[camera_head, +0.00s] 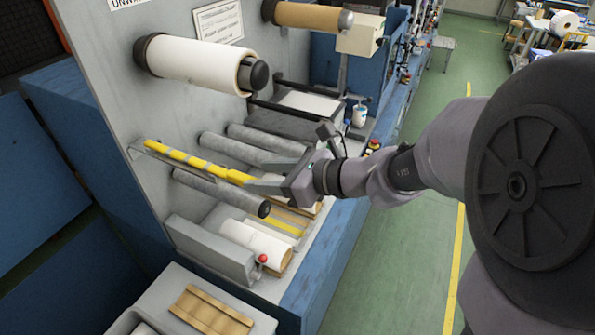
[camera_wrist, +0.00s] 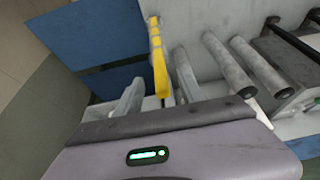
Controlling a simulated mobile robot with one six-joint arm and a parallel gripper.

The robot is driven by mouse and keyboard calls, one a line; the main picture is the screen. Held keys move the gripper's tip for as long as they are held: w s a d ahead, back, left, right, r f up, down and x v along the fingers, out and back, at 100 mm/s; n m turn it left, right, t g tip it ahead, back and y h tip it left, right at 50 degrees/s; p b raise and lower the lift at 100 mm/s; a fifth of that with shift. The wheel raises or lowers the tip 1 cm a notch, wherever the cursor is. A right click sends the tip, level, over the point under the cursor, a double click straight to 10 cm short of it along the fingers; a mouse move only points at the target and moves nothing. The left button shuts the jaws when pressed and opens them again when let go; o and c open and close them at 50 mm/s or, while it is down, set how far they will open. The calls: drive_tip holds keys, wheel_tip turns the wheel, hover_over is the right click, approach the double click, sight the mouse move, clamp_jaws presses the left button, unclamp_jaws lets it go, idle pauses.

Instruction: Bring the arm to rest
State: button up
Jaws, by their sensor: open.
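My gripper (camera_head: 259,176) is open in the head view, reaching in from the right over the machine's lower rollers. Its two fingers also show in the wrist view (camera_wrist: 158,72), spread apart with nothing pinched between them. In the wrist view the bar (camera_wrist: 157,60) appears between the fingers. I cannot tell whether it lies between them in depth or touches them.
Grey rollers (camera_head: 220,192) lie close around my gripper. A white roll (camera_head: 195,64) and a brown roll (camera_head: 312,17) jut from the panel above. The green floor (camera_head: 410,260) to the right is clear.

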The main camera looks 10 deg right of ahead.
drive_tip(key=v, duration=1.3)
drive_tip(key=s+a+f+n+g+h+b, duration=0.1)
drive_tip(key=s+f+n+h+b, duration=0.3)
drive_tip(key=f+n+b, duration=0.6)
drive_tip(key=s+a+f+n+g+h+b, duration=0.1)
drive_tip(key=s+f+n+h+b, duration=0.3)
drive_tip(key=s+f+n+b, duration=0.5)
wheel_tip(320, 180, down, 8)
drive_tip(key=n+b, duration=0.2)
drive_tip(key=b, duration=0.2)
drive_tip(key=shift+s+a+g+h, duration=0.2)
drive_tip(key=shift+g+h, duration=0.1)
drive_tip(key=shift+h, duration=0.1)
drive_tip(key=shift+f, duration=0.2)
